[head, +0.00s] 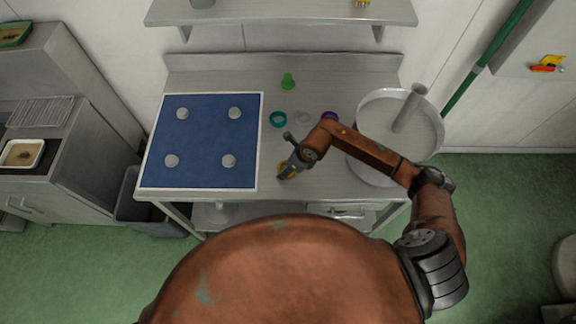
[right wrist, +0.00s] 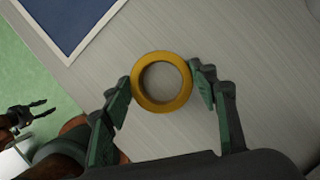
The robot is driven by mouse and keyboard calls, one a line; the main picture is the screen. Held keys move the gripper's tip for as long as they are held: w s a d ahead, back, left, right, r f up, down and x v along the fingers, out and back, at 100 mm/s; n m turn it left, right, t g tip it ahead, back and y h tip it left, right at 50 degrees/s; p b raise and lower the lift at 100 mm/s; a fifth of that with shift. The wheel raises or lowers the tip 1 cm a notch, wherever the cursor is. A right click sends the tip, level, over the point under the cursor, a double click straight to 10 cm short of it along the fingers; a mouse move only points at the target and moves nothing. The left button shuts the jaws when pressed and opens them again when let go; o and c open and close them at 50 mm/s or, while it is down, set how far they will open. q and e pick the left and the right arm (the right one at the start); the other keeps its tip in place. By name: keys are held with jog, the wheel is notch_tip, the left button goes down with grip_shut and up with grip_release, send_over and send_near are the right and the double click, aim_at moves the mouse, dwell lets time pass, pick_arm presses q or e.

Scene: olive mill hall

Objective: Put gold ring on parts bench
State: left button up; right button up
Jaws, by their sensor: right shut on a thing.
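The gold ring (head: 284,169) is near the front edge of the grey metal bench (head: 335,88), right of a blue mat. My right gripper (head: 286,166) reaches it from the right. In the right wrist view the gold ring (right wrist: 162,106) sits between the two green fingertips (right wrist: 162,82), which are shut on its outer sides. I cannot tell whether the ring touches the bench top or is just above it. My left gripper (right wrist: 38,110) shows at the left edge of the right wrist view, its fingers apart and empty, off the bench; it is not in the head view.
The white-edged blue mat (head: 205,140) bears several pale round discs. A teal ring (head: 279,126), a pale ring (head: 303,117), a purple ring (head: 331,114) and a green piece (head: 288,81) stand behind my right gripper. A large round pan (head: 372,99) is at right.

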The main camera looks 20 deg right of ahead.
jog(key=o, duration=0.8)
jog(key=shift+f, duration=0.2)
jog(key=o, duration=0.5)
jog(key=shift+r, duration=0.1)
jog(key=shift+r, duration=0.1)
jog(key=b+v, duration=0.1)
jog(key=v, duration=1.1)
jog(key=shift+d, duration=0.1)
